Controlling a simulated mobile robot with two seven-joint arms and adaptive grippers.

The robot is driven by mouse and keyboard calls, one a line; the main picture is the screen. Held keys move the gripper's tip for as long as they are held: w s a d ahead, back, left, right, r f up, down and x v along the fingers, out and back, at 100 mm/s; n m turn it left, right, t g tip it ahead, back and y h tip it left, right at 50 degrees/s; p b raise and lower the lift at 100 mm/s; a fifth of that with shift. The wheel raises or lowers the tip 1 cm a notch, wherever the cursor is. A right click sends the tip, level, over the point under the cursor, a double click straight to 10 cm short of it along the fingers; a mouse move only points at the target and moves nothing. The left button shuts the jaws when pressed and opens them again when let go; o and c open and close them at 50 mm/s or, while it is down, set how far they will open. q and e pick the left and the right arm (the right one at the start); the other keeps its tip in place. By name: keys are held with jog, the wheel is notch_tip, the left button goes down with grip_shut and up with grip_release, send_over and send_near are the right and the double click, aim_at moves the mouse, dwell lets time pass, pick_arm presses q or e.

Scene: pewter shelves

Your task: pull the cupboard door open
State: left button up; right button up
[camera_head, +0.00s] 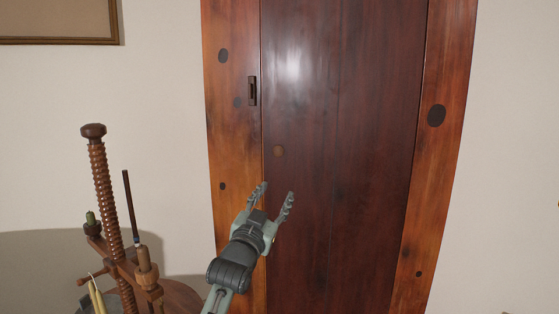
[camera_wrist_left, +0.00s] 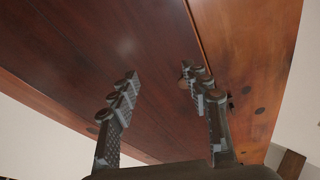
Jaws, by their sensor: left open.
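The cupboard door (camera_head: 345,140) is a dark red-brown panel set between lighter orange-brown side boards; it looks shut and flush with them. A small round brown knob (camera_head: 279,151) sits near its left edge. My left gripper (camera_head: 276,190) is open and empty, its two fingers pointing up toward the door just below the knob in the head view. In the left wrist view, the open left gripper (camera_wrist_left: 160,76) faces the door (camera_wrist_left: 90,55), and the right-hand finger partly covers the knob area. I see no clear contact. My right gripper is not in view.
A dark metal latch plate (camera_head: 252,91) is on the left side board (camera_head: 232,130). A wooden stand with a threaded post (camera_head: 101,180) and candles is at the lower left, near my left arm. A picture frame (camera_head: 60,40) hangs at the upper left. Right of the cupboard is bare wall.

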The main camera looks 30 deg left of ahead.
pick_arm(q)
jog(key=t+y, duration=0.1)
jog(key=t, duration=0.1)
send_near(277, 152)
jog(key=w+r, duration=0.1)
jog(key=w, duration=0.1)
jog(key=x, duration=0.6)
jog(key=shift+a+p, duration=0.2)
jog(key=shift+p, duration=0.15)
jog(key=shift+w+a+r, duration=0.15)
jog(key=shift+w, duration=0.3)
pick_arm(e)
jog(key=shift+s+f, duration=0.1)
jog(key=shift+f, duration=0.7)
pick_arm(q)
jog(key=shift+c, duration=0.2)
jog(key=shift+c, duration=1.1)
grip_shut()
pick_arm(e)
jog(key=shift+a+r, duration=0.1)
